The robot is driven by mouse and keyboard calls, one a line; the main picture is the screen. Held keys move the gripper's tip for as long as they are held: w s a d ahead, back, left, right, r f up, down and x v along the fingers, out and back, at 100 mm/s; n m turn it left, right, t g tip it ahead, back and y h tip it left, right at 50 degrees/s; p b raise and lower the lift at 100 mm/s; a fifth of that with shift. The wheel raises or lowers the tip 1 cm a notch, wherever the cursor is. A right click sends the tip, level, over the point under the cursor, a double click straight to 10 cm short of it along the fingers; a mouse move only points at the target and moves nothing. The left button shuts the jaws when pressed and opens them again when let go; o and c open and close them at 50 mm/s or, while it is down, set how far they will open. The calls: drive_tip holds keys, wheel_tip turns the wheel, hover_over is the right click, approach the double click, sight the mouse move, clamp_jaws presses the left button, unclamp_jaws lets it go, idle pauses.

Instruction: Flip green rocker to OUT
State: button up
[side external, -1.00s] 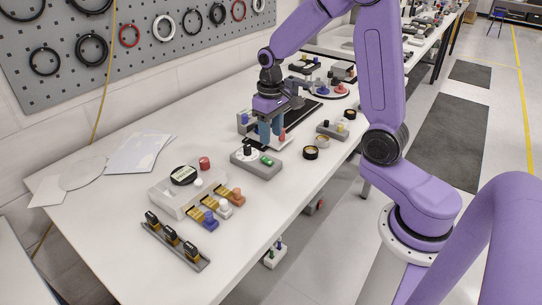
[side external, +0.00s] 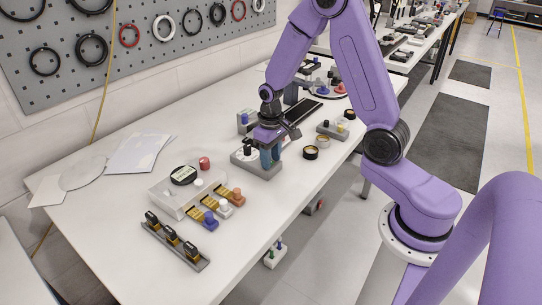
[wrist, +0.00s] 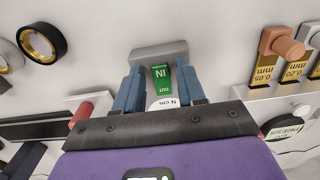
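The green rocker (wrist: 160,77) shows in the wrist view between my fingers, with IN on its far part and OUT on its nearer part. It sits on a grey box (wrist: 158,52), and a white face marked "N cm" (wrist: 163,103) shows nearer my palm. My gripper (wrist: 158,88) is open, with one blue finger on each side of the rocker; I cannot tell whether they touch the box. In the side view my gripper (side external: 270,158) is at the grey box (side external: 258,172), and its fingers hide the rocker there.
A rack with several black-topped pieces (side external: 175,245) lies in front. Black rings (side external: 311,153) lie to the right of the box.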

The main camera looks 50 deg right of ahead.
clamp_jaws()
drive_tip(key=shift+w+r+g, duration=0.1)
drive_tip(key=shift+w+g, duration=0.25)
drive_tip(key=shift+g, duration=0.8)
drive_tip(key=shift+w+r+g, duration=0.1)
drive_tip(key=shift+w+g, duration=0.2)
drive_tip(key=shift+g, duration=0.85)
drive_tip(key=shift+o, duration=1.5)
unclamp_jaws()
drive_tip(key=shift+r, duration=0.1)
